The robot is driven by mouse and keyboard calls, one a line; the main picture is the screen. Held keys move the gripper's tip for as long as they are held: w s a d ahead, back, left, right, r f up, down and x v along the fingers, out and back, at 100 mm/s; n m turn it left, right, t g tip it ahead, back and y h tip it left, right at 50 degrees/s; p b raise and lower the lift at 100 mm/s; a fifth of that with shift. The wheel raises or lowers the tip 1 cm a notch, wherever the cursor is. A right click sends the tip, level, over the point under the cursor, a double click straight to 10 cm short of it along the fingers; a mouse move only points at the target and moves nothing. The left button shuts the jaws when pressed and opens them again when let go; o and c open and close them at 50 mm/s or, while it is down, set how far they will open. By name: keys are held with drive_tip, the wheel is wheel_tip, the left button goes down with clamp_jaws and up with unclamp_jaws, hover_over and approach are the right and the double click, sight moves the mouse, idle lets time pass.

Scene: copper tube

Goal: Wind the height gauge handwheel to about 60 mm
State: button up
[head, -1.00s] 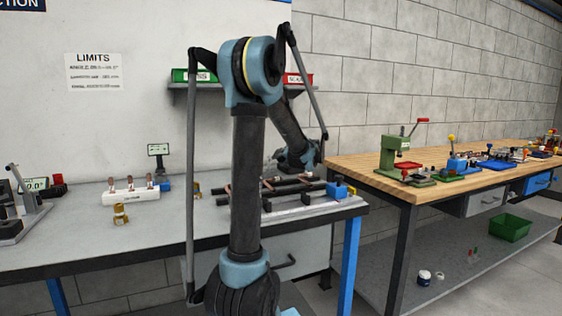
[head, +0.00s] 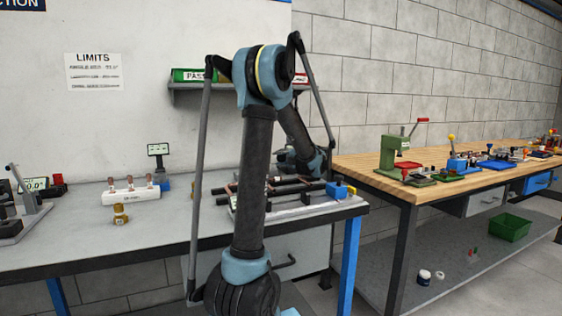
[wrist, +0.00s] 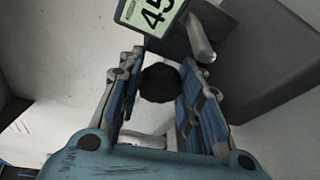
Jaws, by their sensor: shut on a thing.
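In the wrist view, the dark round handwheel (wrist: 160,84) sits between the two blue-padded fingers of my gripper (wrist: 161,70), which is shut on it. The gauge's pale green display (wrist: 152,12) is at the top edge and is partly cut off. The large digits that show read 45, tilted; any further digits are outside the picture. A grey rounded part (wrist: 201,38) stands just beyond the right finger.
On the grey bench (head: 85,230) stand a white block with copper-topped pieces (head: 130,197), a brass fitting (head: 120,215) and a small display on a stand (head: 158,150). A dark-railed fixture (head: 300,187) is right of my arm. A wooden bench (head: 440,180) stands further right.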

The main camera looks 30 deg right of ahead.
drive_tip(key=shift+s+f, duration=0.1)
drive_tip(key=shift+f, duration=0.05)
idle(0.3)
drive_tip(key=o, duration=0.8)
